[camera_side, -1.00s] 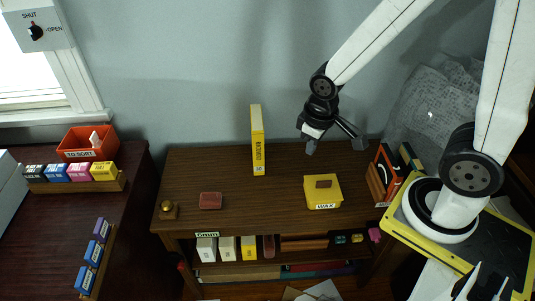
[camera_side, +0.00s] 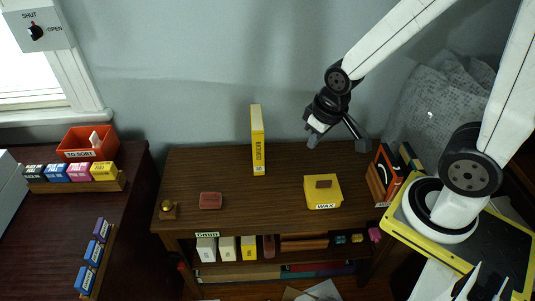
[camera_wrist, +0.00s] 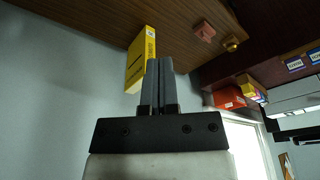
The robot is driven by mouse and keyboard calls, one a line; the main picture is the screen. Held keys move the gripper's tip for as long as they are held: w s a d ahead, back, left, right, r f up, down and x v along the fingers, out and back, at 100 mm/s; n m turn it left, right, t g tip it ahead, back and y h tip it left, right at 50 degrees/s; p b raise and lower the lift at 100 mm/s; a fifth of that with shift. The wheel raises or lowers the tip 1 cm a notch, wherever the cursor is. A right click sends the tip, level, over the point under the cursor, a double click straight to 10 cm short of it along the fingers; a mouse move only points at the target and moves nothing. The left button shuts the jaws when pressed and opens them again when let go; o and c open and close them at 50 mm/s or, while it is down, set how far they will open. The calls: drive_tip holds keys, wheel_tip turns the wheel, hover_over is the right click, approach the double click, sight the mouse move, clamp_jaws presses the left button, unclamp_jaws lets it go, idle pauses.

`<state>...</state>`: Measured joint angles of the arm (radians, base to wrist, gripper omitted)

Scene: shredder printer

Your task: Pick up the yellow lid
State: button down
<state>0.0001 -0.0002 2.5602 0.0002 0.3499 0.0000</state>
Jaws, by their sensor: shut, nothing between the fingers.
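The yellow lid (camera_side: 332,192), with a brown block-like handle on top, sits on the box labelled WAX (camera_side: 323,206) on the right half of the brown table. My gripper (camera_side: 312,140) is in the air near the back of the table, above and behind the lid and clear of it. In the wrist view the two grey fingers (camera_wrist: 159,65) are shut together with nothing between them. The lid does not show in the wrist view.
A tall yellow box (camera_side: 257,140) stands upright at the table's back, left of my gripper; it also shows in the wrist view (camera_wrist: 141,60). A reddish block (camera_side: 210,200) and a brass knob-like piece (camera_side: 168,210) lie at left. An orange holder (camera_side: 384,176) stands at right. The table's middle is clear.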

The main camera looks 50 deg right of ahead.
unclamp_jaws()
idle(0.3)
drive_tip(key=w+a+f+m+t+h, duration=0.1)
drive_tip(key=w+f+m+t, duration=0.15)
drive_tip(key=f, duration=0.55)
drive_tip(key=w+a+f+m+t+h, duration=0.15)
drive_tip(key=f+m, duration=0.25)
drive_tip(key=f, duration=0.4)
drive_tip(key=s+d+f+m+t+h, duration=0.2)
drive_tip(key=s+d+f+t+h, duration=0.1)
drive_tip(key=s+d+f+h, duration=0.4)
drive_tip(key=shift+s+d, duration=0.75)
drive_tip(key=shift+d, duration=0.3)
